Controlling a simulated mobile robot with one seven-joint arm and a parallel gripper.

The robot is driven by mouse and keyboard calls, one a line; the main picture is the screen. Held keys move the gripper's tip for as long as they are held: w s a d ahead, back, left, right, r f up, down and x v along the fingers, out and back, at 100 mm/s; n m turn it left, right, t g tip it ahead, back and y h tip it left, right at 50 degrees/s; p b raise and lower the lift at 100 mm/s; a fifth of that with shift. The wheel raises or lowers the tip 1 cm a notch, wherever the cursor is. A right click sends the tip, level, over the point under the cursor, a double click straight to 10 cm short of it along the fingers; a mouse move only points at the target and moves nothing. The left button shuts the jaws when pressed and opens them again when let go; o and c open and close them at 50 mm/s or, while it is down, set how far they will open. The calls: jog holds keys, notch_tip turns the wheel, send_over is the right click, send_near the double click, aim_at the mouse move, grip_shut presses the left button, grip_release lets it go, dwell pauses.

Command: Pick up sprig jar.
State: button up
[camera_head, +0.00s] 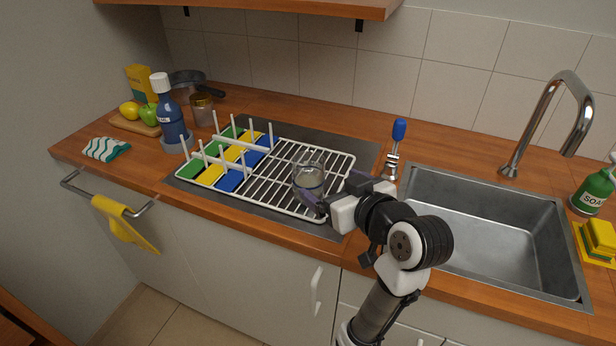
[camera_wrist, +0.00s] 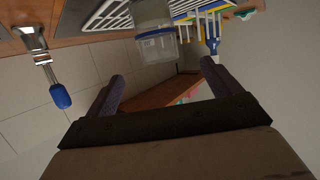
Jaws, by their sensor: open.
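A clear glass jar (camera_head: 309,180) with pale contents stands on the white wire rack, towards its right end. My gripper (camera_head: 327,193) is at the jar's right and near side. In the wrist view my gripper (camera_wrist: 163,76) is open, with nothing clearly between its fingers. Whether a finger touches the jar is unclear.
The white rack (camera_head: 333,158) has several upright pegs and coloured panels at left. A blue bottle (camera_head: 170,118) and a gold-lidded jar (camera_head: 202,110) stand behind its left end. A blue-handled tool (camera_head: 398,132) stands near the sink (camera_head: 490,236). A shelf (camera_head: 270,6) hangs above.

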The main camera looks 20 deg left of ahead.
aim_at(316, 186)
jog(key=shift+g, duration=0.5)
jog(key=w+a+f, duration=0.4)
jog(key=f, duration=0.1)
jog(key=shift+p+x, duration=0.9)
jog(key=shift+x, duration=1.9)
jog(key=shift+w+d, duration=0.1)
jog(key=c, duration=1.2)
